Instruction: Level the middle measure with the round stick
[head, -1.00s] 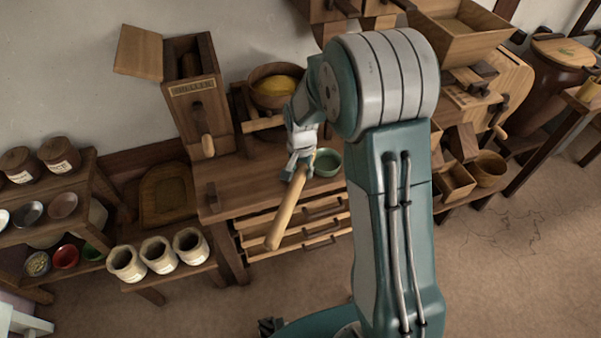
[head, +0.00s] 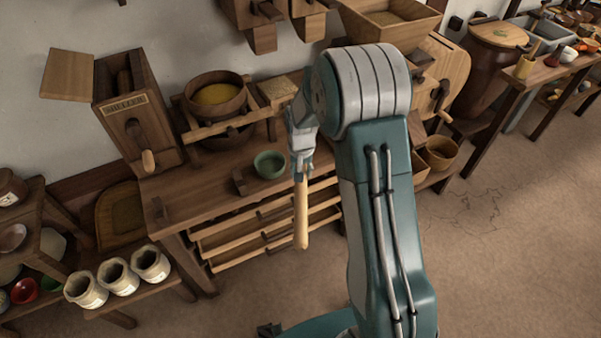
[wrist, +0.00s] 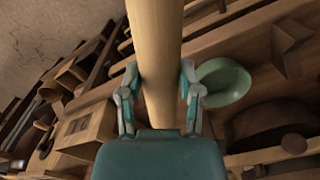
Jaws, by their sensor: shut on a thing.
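My gripper (head: 301,172) is shut on the round stick (head: 302,212), a pale wooden rod that hangs nearly upright in the head view, in front of the bench drawers. In the wrist view the stick (wrist: 155,60) passes between the two fingers (wrist: 160,95). Its lower end is free and touches nothing that I can see. A round wooden tub (head: 441,152) stands right of my arm. Wooden boxes show at the left of the wrist view, one of them a square box (wrist: 85,132). I cannot tell which vessel is the middle measure; my arm hides part of that area.
A green bowl (head: 269,164) sits on the bench top (head: 190,190) just left of my gripper. A sieve of yellow meal (head: 216,96) stands behind it. Several pale jars (head: 118,277) stand at lower left. The floor (head: 500,260) at right is clear.

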